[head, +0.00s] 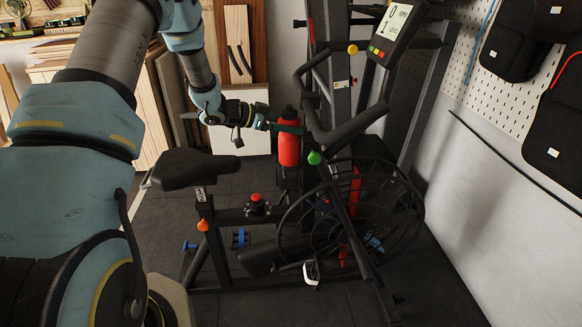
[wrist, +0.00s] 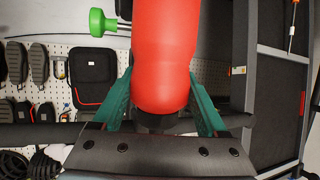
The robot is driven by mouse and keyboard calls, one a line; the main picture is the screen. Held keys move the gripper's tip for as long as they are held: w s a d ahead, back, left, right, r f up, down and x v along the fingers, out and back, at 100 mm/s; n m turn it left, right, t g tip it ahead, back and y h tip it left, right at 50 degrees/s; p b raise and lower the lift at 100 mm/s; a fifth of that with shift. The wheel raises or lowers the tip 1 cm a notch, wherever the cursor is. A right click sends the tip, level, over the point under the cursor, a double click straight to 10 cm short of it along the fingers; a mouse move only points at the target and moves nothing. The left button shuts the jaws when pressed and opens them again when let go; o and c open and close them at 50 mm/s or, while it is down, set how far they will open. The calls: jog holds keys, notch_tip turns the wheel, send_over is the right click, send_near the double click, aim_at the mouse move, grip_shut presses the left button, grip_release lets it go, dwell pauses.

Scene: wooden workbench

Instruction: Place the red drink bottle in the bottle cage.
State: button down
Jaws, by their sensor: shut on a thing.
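The red drink bottle (head: 289,151) has a black cap and hangs upright beside the exercise bike's front frame. My gripper (head: 288,127) is shut on it near the top, just below the cap. In the wrist view the red bottle (wrist: 165,55) lies between the two teal fingers of my gripper (wrist: 160,105). A dark shape (head: 288,179) just under the bottle in the head view may be the bottle cage. It is too dark to make out its form, or whether the bottle's base is in it or above it.
The exercise bike has a black saddle (head: 187,168), handlebars (head: 345,132) close right of the bottle, a green knob (head: 314,158) and a large flywheel (head: 350,215). Boards (head: 235,45) lean on the wall behind. Black bags (head: 515,45) hang on the pegboard at right.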

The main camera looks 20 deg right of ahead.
aim_at(289, 149)
notch_tip(289, 149, down, 8)
jog(key=shift+f+p, duration=0.25)
jog(key=shift+p, duration=0.6)
jog(key=shift+f, duration=0.15)
grip_release()
jog(key=shift+r, duration=0.25)
jog(key=b+v, duration=0.2)
jog(key=v, duration=1)
jog(key=shift+b, duration=0.35)
